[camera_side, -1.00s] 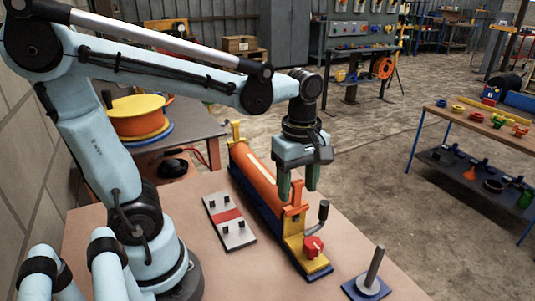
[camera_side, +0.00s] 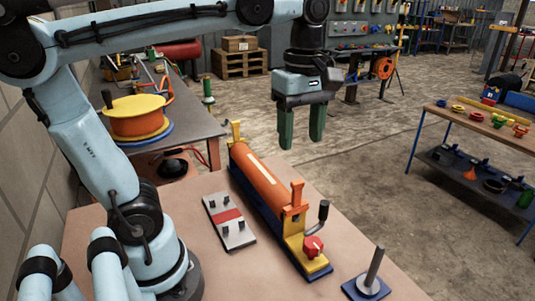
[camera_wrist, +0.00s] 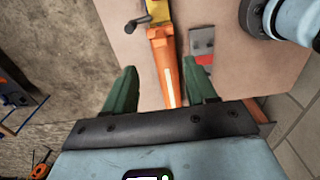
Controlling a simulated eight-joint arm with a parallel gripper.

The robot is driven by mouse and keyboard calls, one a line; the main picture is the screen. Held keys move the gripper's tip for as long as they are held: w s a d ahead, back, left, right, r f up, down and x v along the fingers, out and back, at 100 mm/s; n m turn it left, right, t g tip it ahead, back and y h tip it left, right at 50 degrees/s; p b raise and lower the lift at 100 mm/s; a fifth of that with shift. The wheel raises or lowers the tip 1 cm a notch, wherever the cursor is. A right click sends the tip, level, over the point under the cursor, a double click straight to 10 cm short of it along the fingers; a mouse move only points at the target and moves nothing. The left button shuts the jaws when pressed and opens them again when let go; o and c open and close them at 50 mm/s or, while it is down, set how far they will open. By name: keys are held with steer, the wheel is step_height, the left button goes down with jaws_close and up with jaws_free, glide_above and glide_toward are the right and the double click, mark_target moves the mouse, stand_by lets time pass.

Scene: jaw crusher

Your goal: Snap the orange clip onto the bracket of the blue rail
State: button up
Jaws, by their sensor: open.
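The orange clip (camera_side: 296,195) stands upright at the near end of the orange cylinder, against the yellow bracket (camera_side: 294,230). In the wrist view the clip (camera_wrist: 157,34) shows near the top, beside the yellow bracket (camera_wrist: 158,10). I cannot tell whether it is fully seated. The blue rail (camera_side: 254,201) runs under the cylinder along the table. My gripper (camera_side: 301,142) hangs well above the rail, its two green fingers pointing down, open and empty. In the wrist view its fingers (camera_wrist: 158,72) are spread wide on either side of the cylinder, with nothing between them.
A red knob (camera_side: 313,247) and a black crank handle (camera_side: 322,214) are at the rail's near end. A grey plate with pegs and a red stripe (camera_side: 229,222) lies left of the rail. A grey post (camera_side: 374,268) stands at the right.

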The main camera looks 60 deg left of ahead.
mark_target(298, 181)
steer(key=shift+f, duration=0.1)
steer(key=shift+c, duration=1.4)
step_height(298, 181, down, 2)
steer(key=shift+f+n, duration=0.1)
steer(key=shift+n, duration=0.7)
jaws_close()
steer(key=shift+f, duration=2.7)
